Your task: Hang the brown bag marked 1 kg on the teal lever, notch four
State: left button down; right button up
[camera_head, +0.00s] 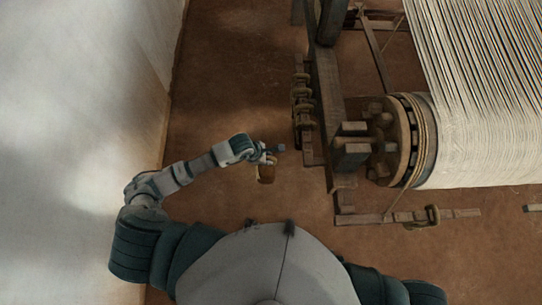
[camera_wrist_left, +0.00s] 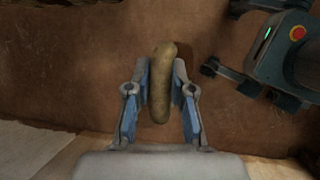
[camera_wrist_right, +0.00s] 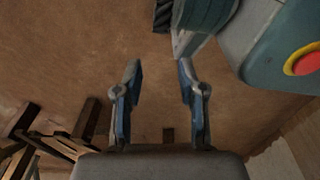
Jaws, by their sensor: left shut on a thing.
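A brown bag (camera_head: 267,173) hangs at the end of my left arm in the head view. My left gripper (camera_head: 268,158) is shut on it, above bare floor, left of the loom. In the left wrist view a thick tan-brown part (camera_wrist_left: 161,82) of it stands between the fingers (camera_wrist_left: 160,92). No 1 kg mark can be read. My right gripper (camera_wrist_right: 159,85) shows only in its own wrist view, open and empty over the floor. I cannot make out a teal lever or its notches in any view.
A low wooden bar (camera_head: 460,213) with a ring-like brown piece (camera_head: 433,217) lies in front of the loom. Several similar pieces (camera_head: 302,95) sit along the loom's left side. The loom's cloth roller (camera_head: 405,140) is at right. A pale wall (camera_head: 80,100) stands at left.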

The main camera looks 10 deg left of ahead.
pick_arm(q)
jog(key=shift+s+a+r, duration=0.1)
jog(key=shift+s+r, duration=0.1)
jog(key=shift+r, duration=0.05)
jog(key=shift+s+a+r, duration=0.1)
jog(key=shift+s+a, duration=0.05)
jog(key=shift+a, duration=0.45)
jog(key=s+a, duration=0.1)
jog(key=a, duration=0.6)
jog(key=shift+s+a+r, duration=0.2)
jog(key=shift+s+a, duration=0.05)
jog(key=shift+s, duration=0.15)
pick_arm(e)
jog(key=shift+s+d+f, duration=0.25)
jog(key=shift+d+f, duration=0.2)
jog(key=shift+d, duration=0.25)
